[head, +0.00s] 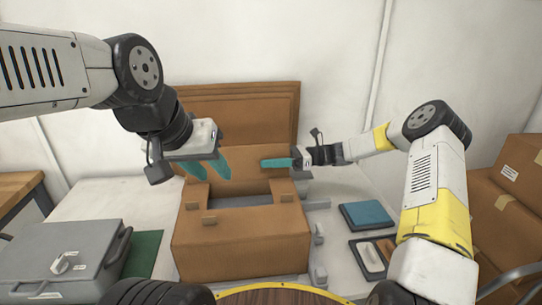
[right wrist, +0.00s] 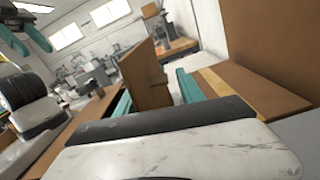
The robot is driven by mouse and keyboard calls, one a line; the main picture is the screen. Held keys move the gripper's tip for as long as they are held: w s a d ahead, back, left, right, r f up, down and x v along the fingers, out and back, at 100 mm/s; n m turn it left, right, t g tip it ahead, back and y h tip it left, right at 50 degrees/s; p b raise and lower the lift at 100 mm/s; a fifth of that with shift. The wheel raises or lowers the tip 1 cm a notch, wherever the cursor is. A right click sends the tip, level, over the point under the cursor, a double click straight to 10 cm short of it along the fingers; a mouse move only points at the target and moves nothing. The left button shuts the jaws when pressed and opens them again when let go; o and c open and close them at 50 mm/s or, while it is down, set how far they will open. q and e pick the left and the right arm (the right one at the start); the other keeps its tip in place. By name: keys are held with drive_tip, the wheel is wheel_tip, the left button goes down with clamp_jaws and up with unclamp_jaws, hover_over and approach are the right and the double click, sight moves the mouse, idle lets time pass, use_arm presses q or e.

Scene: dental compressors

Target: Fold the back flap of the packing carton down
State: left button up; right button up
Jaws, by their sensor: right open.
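The brown packing carton (head: 240,243) stands on the white table, its top partly open. Its back flap (head: 250,180) stands up at the rear; it shows nearly edge-on in the right wrist view (right wrist: 148,78). My left gripper (head: 210,170) is open and empty, above the carton's left rear, its teal fingers apart. My right gripper (right wrist: 155,94) is open at the flap's right end. One of its fingers shows in front of the flap in the head view; the other is hidden there. In the wrist view the flap appears between the fingers; contact cannot be told.
A brown panel (head: 240,105) rises behind the carton. A grey case (head: 62,258) lies on the left by a green mat (head: 145,252). A teal-topped box (head: 367,215) and a tray (head: 360,247) lie on the right. Stacked cartons (head: 505,215) stand far right.

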drive_tip(key=shift+a, duration=0.1)
clamp_jaws()
idle(1.4)
